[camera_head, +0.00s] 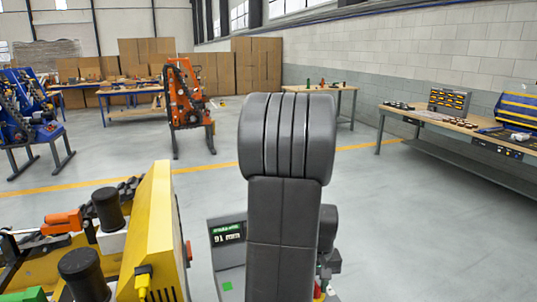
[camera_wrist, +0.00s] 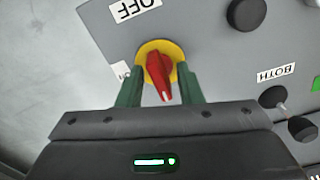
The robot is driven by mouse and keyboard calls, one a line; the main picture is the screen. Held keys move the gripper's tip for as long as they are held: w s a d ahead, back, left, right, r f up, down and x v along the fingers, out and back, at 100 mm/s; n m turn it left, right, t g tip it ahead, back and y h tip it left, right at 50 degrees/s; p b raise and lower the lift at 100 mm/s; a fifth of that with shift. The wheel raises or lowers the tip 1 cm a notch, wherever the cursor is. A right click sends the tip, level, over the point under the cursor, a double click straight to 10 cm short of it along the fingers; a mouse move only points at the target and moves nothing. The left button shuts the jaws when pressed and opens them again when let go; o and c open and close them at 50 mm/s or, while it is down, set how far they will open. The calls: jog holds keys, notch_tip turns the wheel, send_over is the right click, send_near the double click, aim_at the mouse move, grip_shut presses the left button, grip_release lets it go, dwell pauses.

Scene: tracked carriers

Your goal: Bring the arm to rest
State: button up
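In the wrist view, my gripper (camera_wrist: 160,82) has two green fingers standing apart, one on each side of a red rotary knob (camera_wrist: 158,72) on a yellow round plate. Gaps show between the fingers and the knob, so the gripper looks open and holds nothing. The knob sits on a grey panel (camera_wrist: 205,40) with an "OFF" label above it and a partly covered label at its left. In the head view, my dark arm stands upright in the middle and hides my gripper and the knob.
A black selector marked "BOTH" (camera_wrist: 275,97) and a black knob (camera_wrist: 247,14) sit to the right on the panel. In the head view, a yellow machine (camera_head: 150,240) stands close at left, beside a display box (camera_head: 228,232). A workbench (camera_head: 450,125) is at right.

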jog(key=m+p, duration=0.1)
jog(key=m, duration=0.5)
dwell(0.3)
jog(key=shift+m, duration=0.3)
